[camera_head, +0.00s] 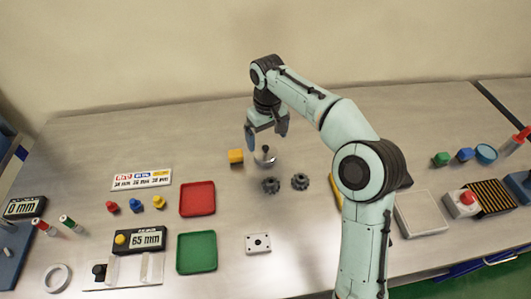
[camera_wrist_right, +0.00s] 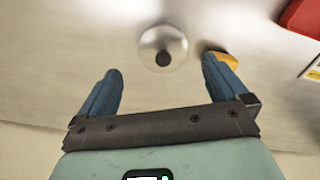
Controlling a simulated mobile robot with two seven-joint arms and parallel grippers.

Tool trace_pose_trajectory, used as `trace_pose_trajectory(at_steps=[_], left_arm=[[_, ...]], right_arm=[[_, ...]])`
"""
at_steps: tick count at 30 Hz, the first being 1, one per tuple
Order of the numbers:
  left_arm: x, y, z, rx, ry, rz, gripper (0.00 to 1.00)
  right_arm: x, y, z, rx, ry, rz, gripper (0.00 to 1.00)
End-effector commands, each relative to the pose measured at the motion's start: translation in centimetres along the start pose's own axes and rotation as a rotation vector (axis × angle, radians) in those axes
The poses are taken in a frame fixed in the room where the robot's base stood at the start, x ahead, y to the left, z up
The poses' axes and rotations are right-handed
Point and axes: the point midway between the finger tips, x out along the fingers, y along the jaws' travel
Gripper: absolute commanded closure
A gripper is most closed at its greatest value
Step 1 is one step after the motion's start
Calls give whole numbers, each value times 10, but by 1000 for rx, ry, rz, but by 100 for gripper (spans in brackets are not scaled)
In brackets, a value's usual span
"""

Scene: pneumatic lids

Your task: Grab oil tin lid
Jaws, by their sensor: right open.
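The oil tin lid (camera_head: 265,157) is a round silver piece with a dark knob, on the table in the middle of the head view. It also shows in the right wrist view (camera_wrist_right: 172,35), top centre, with its knob facing the camera. I cannot tell whether a tin is under it. My right gripper (camera_head: 266,137) is open and empty, above and close to the lid. In the right wrist view its two blue fingers (camera_wrist_right: 161,65) are apart, and the lid lies just beyond their tips, roughly centred between them. My left gripper is not in view.
Two dark gears (camera_head: 271,185) sit in front. A red tray (camera_head: 198,199) and a green tray (camera_head: 197,252) are left. Behind the lid is bare table.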

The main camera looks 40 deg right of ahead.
Motion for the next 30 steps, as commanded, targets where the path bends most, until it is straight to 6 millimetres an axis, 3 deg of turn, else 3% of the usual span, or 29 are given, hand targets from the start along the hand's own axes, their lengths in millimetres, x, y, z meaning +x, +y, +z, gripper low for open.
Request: trace_pose_trajectory(at_steps=[7,17,22,30], left_arm=[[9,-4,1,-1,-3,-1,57],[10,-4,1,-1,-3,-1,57],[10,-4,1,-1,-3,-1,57],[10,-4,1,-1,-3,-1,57]], right_arm=[[38,-4,0,1,-5,0,0],[45,-5,-1,0,-1,-1,0],[45,-4,-1,0,-1,-1,52],[44,-4,-1,0,-1,-1,53]])
